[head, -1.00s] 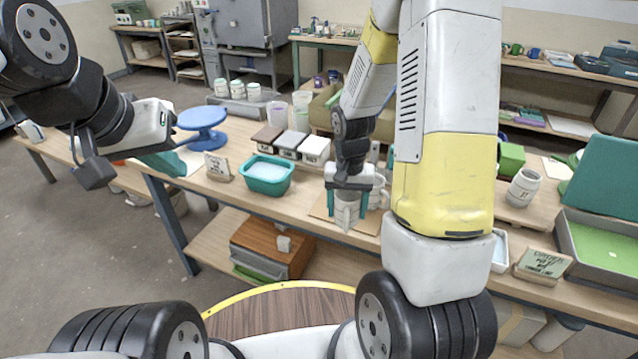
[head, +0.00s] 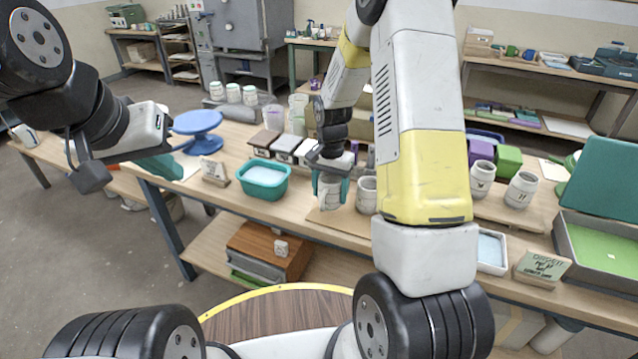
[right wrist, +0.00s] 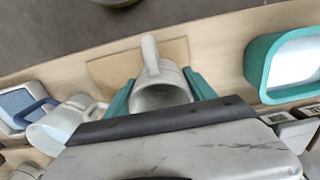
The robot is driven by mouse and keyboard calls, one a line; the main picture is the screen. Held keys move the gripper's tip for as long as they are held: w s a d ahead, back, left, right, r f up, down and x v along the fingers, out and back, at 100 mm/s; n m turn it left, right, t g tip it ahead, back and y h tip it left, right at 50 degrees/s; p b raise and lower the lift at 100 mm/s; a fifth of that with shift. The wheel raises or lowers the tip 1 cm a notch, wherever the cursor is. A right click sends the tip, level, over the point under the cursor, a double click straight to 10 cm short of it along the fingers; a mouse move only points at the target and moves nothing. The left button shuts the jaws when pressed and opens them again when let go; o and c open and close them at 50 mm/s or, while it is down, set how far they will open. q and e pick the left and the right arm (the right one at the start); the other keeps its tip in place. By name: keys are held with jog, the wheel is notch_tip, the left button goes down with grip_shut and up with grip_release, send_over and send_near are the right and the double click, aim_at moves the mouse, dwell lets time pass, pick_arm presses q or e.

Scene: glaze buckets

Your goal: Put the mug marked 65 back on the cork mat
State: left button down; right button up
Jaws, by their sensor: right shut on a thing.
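My right gripper (head: 330,188) points down with teal fingers shut on a pale grey mug (head: 328,199). The right wrist view shows this mug (right wrist: 162,94) between both fingers, its handle toward the top of the picture. Its marking cannot be read. The tan cork mat (head: 350,222) lies on the table under and around the mug; it also shows in the right wrist view (right wrist: 112,69). I cannot tell whether the mug touches it. My left gripper (head: 155,163) is far to the left, near the blue turntable; its jaw opening is unclear.
Another pale mug (head: 366,196) stands just right of the held one. A teal basin (head: 263,182) is to the left. Lidded boxes (head: 285,146) stand behind. Two marked mugs (head: 482,178) (head: 521,190), a white tray (head: 491,250) and a sign (head: 541,268) are to the right.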

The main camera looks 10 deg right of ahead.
aim_at(329, 199)
jog(key=shift+w+a, duration=0.1)
jog(key=shift+w, duration=0.3)
jog(key=shift+f, duration=1.75)
jog(key=shift+f, duration=0.15)
jog(key=o, duration=1.7)
